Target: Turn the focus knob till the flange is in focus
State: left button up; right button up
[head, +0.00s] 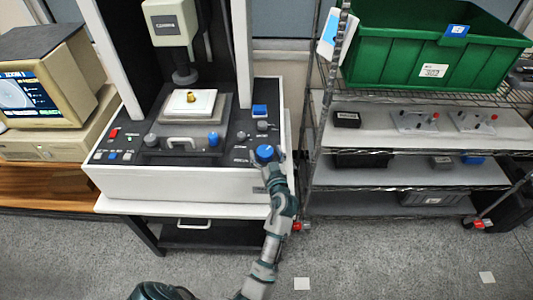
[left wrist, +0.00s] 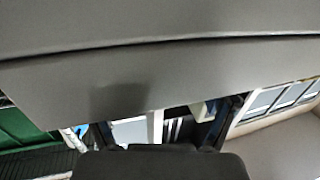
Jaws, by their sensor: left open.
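A large blue knob (head: 265,152) sits at the right front of the measuring machine's dark panel (head: 180,157). My left gripper (head: 269,165) is at this knob, at the panel's front edge. Its fingers are largely hidden in the head view, and I cannot tell whether they touch the knob. In the left wrist view the fingers (left wrist: 163,130) are apart. A small brass-coloured part, likely the flange (head: 191,97), lies on a white plate (head: 203,105) under the machine's head (head: 172,25). My right gripper is not in view.
A beige monitor (head: 22,93) at the left shows a grey round image. A smaller blue knob (head: 213,138) and a grey handle (head: 180,143) are on the panel. A wire shelf (head: 400,180) with a green bin (head: 420,65) stands close on the right.

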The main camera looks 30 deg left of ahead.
aim_at(266, 152)
pick_arm(q)
notch_tip(266, 152, up, 10)
jog(key=shift+f, duration=0.1)
dwell(0.7)
